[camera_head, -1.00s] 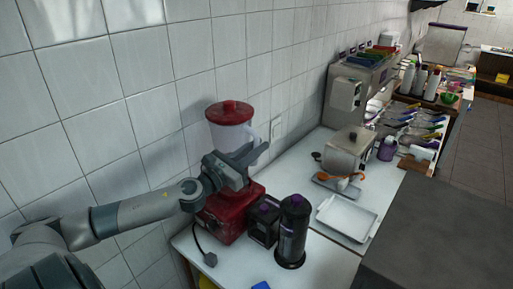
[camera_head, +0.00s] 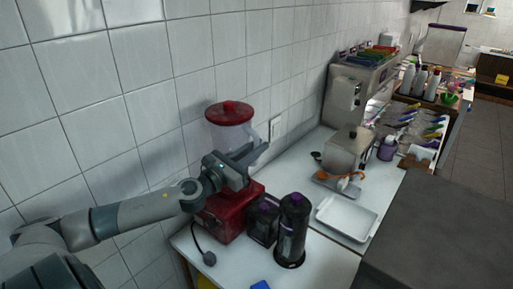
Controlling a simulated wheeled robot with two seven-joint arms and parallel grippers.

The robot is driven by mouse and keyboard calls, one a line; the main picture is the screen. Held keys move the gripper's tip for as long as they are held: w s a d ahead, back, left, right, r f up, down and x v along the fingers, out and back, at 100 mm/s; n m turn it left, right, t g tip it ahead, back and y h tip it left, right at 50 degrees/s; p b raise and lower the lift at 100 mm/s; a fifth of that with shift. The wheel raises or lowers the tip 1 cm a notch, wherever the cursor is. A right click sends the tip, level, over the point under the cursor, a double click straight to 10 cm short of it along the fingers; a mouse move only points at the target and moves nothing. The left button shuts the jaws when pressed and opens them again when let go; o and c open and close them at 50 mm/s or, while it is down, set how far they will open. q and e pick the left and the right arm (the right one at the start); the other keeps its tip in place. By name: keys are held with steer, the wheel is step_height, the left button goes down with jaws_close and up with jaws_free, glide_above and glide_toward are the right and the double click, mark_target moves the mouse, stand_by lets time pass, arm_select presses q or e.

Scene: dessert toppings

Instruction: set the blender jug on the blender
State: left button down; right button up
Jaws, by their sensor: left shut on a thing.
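The blender jug (camera_head: 229,129) is clear with a red lid and a handle on its right side. It stands upright over the red blender base (camera_head: 218,222), close to the tiled wall. My left gripper (camera_head: 257,152) reaches in from the left in front of the jug and is shut on it, at the handle side. The gripper hides the jug's lower part, so I cannot tell whether the jug touches the base. My right gripper is not in view.
Two dark containers with purple tops, a short one (camera_head: 263,220) and a tall one (camera_head: 292,232), stand just right of the base. A white tray (camera_head: 346,219) and a steel dispenser (camera_head: 349,150) are farther right. A power plug (camera_head: 209,258) lies at the counter's front left.

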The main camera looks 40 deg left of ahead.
mark_target(255, 165)
arm_select(q)
steer(key=shift+f+b, duration=1.8)
steer(key=shift+f, duration=0.2)
steer(key=shift+s, duration=0.15)
steer(key=shift+f+b, duration=0.35)
steer(key=shift+f, duration=0.3)
stand_by(0.8)
steer(key=c, duration=2)
jaws_free()
steer(key=shift+s+f, duration=0.1)
steer(key=shift+f, duration=0.15)
steer(key=shift+s+a+f+b, duration=0.15)
steer(key=shift+s+b, duration=0.1)
steer(key=shift+s, duration=0.65)
steer(key=shift+s+a+f+b, duration=0.1)
steer(key=shift+s+b, duration=0.2)
steer(key=shift+s, duration=0.6)
steer(key=shift+s+a+f+b, duration=0.15)
steer(key=shift+s+b, duration=0.1)
steer(key=shift+s, duration=0.65)
steer(key=shift+s+a+f, duration=0.1)
steer(key=shift+s+f, duration=0.05)
steer(key=shift+s, duration=1.2)
steer(key=shift+s+a+f, duration=0.1)
steer(key=shift+s+f, duration=0.05)
steer(key=shift+s, duration=1.15)
